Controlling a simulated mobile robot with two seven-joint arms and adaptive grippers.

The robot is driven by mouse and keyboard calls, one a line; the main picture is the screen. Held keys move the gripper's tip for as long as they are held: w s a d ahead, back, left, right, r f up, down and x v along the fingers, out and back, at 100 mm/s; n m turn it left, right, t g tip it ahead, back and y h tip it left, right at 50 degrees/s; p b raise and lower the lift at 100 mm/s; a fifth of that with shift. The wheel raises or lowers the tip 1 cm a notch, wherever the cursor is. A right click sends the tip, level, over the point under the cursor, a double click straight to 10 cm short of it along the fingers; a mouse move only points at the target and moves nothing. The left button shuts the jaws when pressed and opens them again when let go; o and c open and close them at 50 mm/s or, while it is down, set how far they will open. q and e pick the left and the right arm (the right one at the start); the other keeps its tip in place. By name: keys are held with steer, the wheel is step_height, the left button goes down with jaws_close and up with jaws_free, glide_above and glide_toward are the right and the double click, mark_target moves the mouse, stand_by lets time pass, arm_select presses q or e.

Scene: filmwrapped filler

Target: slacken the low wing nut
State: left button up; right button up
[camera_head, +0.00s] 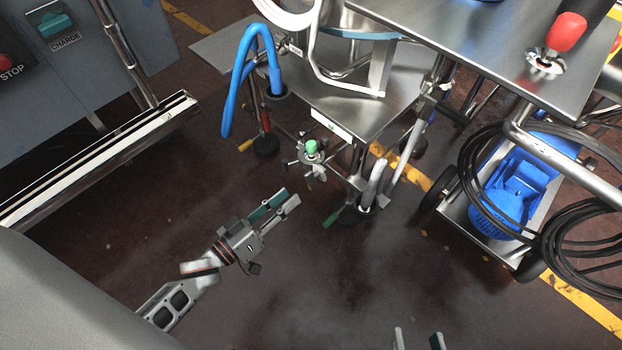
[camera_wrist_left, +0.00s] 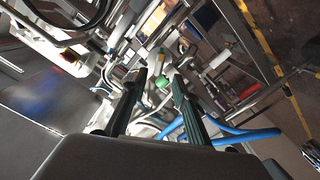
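A small metal fitting (camera_head: 313,160) with several radiating arms and a green knob (camera_head: 311,147) on top sits low beside the steel frame, in the middle of the head view. The green knob also appears between my fingertips in the left wrist view (camera_wrist_left: 162,83), beyond them. I cannot tell for sure which part is the low wing nut. My left gripper (camera_head: 287,197) is open and empty, below and left of the fitting, apart from it. My right gripper (camera_head: 418,334) is open and empty at the bottom edge of the head view.
A blue hose (camera_head: 229,95) loops left of the steel frame. A green-ended lever (camera_head: 333,217) projects near the frame's foot. A cart with a blue unit (camera_head: 510,190) and coiled black cable (camera_head: 588,262) stands right. A grey cabinet (camera_head: 60,75) stands left. Floor between is clear.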

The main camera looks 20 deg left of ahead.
mark_target(306, 181)
arm_select(q)
steer(key=b+x, duration=0.1)
steer(key=x, duration=0.6)
steer(key=shift+w+r, duration=0.1)
steer(key=shift+w, duration=0.2)
jaws_close()
arm_select(e)
steer(key=shift+s+a+f+m, duration=0.1)
steer(key=shift+s+a+m, duration=0.1)
steer(key=shift+a+m, duration=0.25)
steer(key=shift+s+a+f+m, duration=0.1)
steer(key=shift+s+a+m, duration=0.05)
steer(key=shift+a+m, duration=0.3)
